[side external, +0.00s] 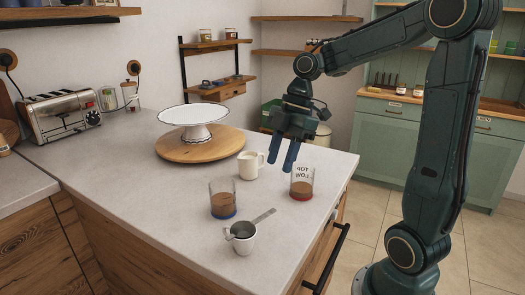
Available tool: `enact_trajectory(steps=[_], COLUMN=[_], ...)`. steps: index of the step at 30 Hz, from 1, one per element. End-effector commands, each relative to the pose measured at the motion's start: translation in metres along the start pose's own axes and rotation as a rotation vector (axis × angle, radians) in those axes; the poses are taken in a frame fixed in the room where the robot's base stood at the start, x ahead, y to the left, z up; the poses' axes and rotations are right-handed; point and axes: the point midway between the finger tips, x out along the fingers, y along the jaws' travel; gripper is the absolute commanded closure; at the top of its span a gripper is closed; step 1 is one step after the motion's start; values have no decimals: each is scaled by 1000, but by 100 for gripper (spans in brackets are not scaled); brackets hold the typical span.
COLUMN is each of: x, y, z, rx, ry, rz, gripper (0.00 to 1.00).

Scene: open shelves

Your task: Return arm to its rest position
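My gripper (283,155) hangs from my dark green arm above the right part of the counter, fingers pointing down. A gap shows between its two blue fingers, and nothing is seen between them. It is beside and above a glass with a red base and dark lettering (302,183), and appears clear of it. The arm is bent, reaching in from the right.
On the grey counter (130,190) stand a glass with a blue base (222,198), a white jug (250,165), a white cup (242,238) with a metal utensil across it, and a white cake stand (194,120) on a round board (200,146). A toaster (62,115) is at left.

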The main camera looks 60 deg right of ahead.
Motion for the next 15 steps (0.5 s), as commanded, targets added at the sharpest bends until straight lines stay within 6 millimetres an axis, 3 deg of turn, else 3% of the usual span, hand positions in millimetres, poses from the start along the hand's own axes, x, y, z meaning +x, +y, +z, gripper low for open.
enact_trajectory(steps=[9,15], x=[-5,-7], y=[-41,-70], z=[-32,-42], rx=[299,515], ry=[-63,-64], rz=[129,235], gripper=[63,63])
